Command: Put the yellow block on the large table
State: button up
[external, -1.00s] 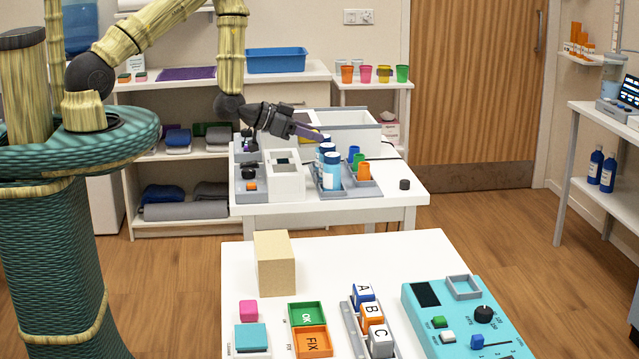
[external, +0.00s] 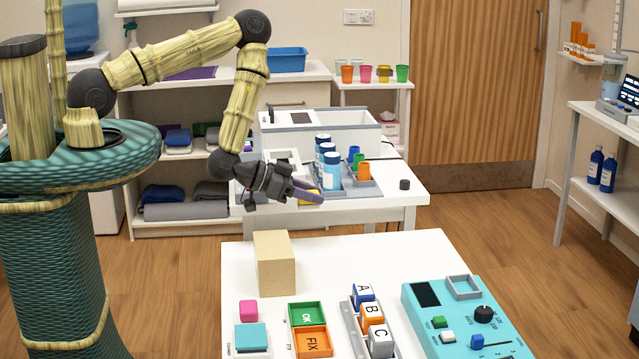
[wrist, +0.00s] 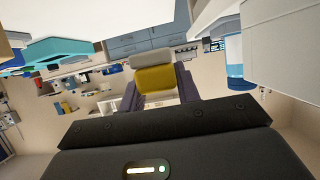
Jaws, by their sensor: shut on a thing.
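My gripper (external: 310,194) has purple fingers and is shut on the yellow block (external: 309,203), which is partly hidden by a finger in the external view. In the wrist view the yellow block (wrist: 155,79) sits between both fingers, with a grey piece along its upper edge. In the external view the gripper appears in front of the rear white table's (external: 405,187) near edge. It is held in the air, above and behind the front white table (external: 345,255). I cannot tell its exact height or which table is the large one.
On the front table stand a tan box (external: 275,263), a pink cube (external: 248,310), green and orange trays (external: 307,314), lettered blocks (external: 373,314) and a teal console (external: 468,320). Its back middle is clear. Blue-white bottles (external: 331,172) stand on the rear table.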

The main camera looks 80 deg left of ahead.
notch_tip(320, 180, up, 13)
jog(key=s+a+r+p, duration=0.1)
jog(key=a+p, duration=0.1)
jog(key=a, duration=1.9)
jog(key=s+a+f+p, duration=0.1)
jog(key=s+a+p, duration=0.1)
jog(key=s+a, duration=0.9)
jog(key=shift+w+a+f, duration=0.15)
jog(key=shift+f, duration=0.7)
jog(key=shift+w+a+f, duration=0.1)
jog(key=shift+a+f, duration=0.1)
jog(key=shift+f, duration=0.65)
jog(key=shift+w+a+f, duration=0.15)
jog(key=shift+f, duration=0.7)
jog(key=shift+f+p, duration=0.65)
jog(key=shift+f, duration=2.3)
